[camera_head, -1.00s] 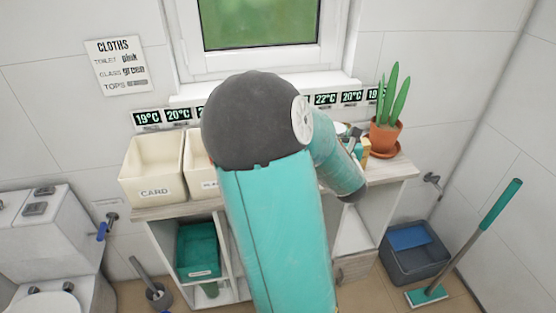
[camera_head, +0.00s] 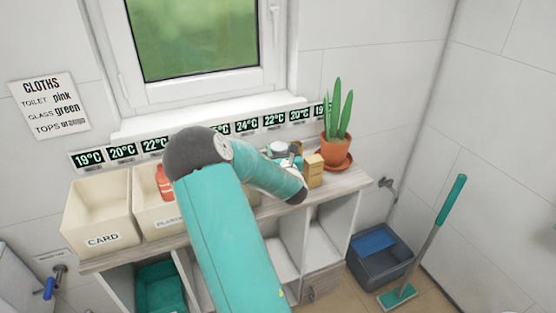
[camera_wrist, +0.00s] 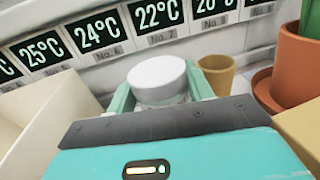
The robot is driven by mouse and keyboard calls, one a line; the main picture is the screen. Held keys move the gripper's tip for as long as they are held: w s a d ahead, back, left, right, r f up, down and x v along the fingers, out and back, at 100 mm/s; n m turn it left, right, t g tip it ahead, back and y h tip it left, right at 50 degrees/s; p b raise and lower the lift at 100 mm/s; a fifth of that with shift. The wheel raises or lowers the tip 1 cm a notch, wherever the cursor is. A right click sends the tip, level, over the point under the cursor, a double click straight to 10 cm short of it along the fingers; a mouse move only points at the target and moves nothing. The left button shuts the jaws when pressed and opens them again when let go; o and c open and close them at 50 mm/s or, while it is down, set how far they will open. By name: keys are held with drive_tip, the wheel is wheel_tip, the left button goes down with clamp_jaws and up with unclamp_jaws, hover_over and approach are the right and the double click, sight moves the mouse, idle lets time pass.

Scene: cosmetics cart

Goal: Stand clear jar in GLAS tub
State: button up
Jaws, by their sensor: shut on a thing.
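The clear jar, topped by a white lid (camera_wrist: 157,79), is between the two teal fingers of my gripper (camera_wrist: 160,92) in the wrist view. The fingers are shut on it and it looks upright. The lid also shows in the head view (camera_head: 279,147), at the right part of the counter, beyond my forearm. I cannot tell whether the jar's base touches the counter. No GLAS label is readable. A cream tub wall (camera_wrist: 50,115) shows at the left of the wrist view; its label is out of sight. My arm hides the middle of the counter in the head view.
The CARD tub (camera_head: 97,217) and a tub with a partly covered label (camera_head: 150,215), holding a red bottle (camera_head: 164,184), stand at left. A tan box (camera_head: 314,170) and potted plant (camera_head: 337,150) are right of the jar. A tan cup (camera_wrist: 217,72) stands close behind it.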

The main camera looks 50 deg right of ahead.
drive_tip(key=shift+w+d+f, duration=0.2)
drive_tip(key=shift+d+f, duration=0.15)
drive_tip(key=shift+f, duration=0.15)
drive_tip(key=shift+w+d+f, duration=0.1)
drive_tip(key=shift+w+f, duration=0.05)
drive_tip(key=shift+f, duration=0.75)
drive_tip(key=shift+w+d+f, duration=0.1)
drive_tip(key=shift+w+f, duration=0.05)
drive_tip(key=shift+f, duration=0.75)
drive_tip(key=shift+f, duration=0.1)
drive_tip(key=shift+f, duration=0.15)
drive_tip(key=o, duration=0.7)
drive_tip(key=shift+o, duration=0.2)
